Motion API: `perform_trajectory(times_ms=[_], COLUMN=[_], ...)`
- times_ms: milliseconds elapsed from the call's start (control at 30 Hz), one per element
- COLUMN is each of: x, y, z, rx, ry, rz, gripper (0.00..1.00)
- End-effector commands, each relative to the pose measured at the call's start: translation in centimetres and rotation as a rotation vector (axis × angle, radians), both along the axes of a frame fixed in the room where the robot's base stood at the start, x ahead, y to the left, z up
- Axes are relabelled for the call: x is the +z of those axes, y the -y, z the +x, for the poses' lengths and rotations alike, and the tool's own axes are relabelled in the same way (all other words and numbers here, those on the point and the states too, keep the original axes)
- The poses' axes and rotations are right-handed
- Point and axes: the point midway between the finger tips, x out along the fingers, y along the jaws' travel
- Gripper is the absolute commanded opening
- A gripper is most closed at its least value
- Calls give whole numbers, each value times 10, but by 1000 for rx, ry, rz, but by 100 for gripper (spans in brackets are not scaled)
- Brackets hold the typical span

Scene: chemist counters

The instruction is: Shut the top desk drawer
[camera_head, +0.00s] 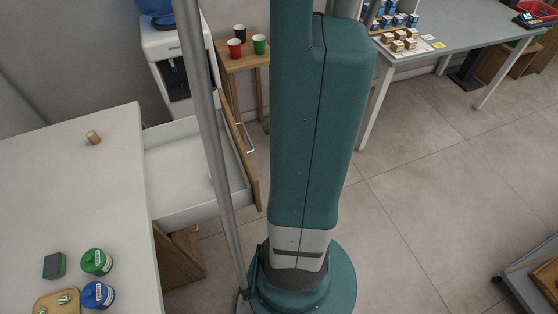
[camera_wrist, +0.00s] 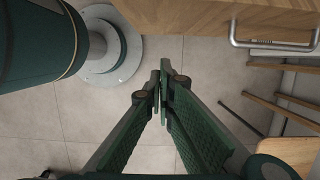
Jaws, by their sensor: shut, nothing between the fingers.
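The top desk drawer (camera_head: 190,178) is pulled out from the right side of the white desk (camera_head: 70,190). Its white inside looks empty, though a grey pole of mine covers part of it. Its wooden front (camera_head: 245,165) faces right, with a metal handle (camera_head: 249,137) partly showing. In the wrist view the wooden front (camera_wrist: 185,18) spans the top, with the handle (camera_wrist: 275,42) at top right. My gripper (camera_wrist: 162,80) is shut and empty, its fingertips below the front in the picture and apart from the handle. The gripper is hidden in the head view.
A wooden stool (camera_head: 243,60) with several cups and a water dispenser (camera_head: 178,55) stand beyond the drawer. A grey table (camera_head: 460,32) with small boxes is at top right. Jars and a wooden board lie on the desk.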

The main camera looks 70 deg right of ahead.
Motion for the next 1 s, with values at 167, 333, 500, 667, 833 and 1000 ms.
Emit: perform_trajectory(times_ms=[167, 333, 500, 667, 833, 1000], x=[-19, -36, -53, -68, -82, -82], y=[-3, -6, -8, -11, -14, -23], z=[3, 6, 9, 12, 14, 23], rx=[1, -1, 0, 1, 0, 3], ry=[0, 0, 0, 0, 0, 1], rz=[0, 0, 0, 0, 0, -1], gripper=[0, 0, 0, 0, 0, 0])
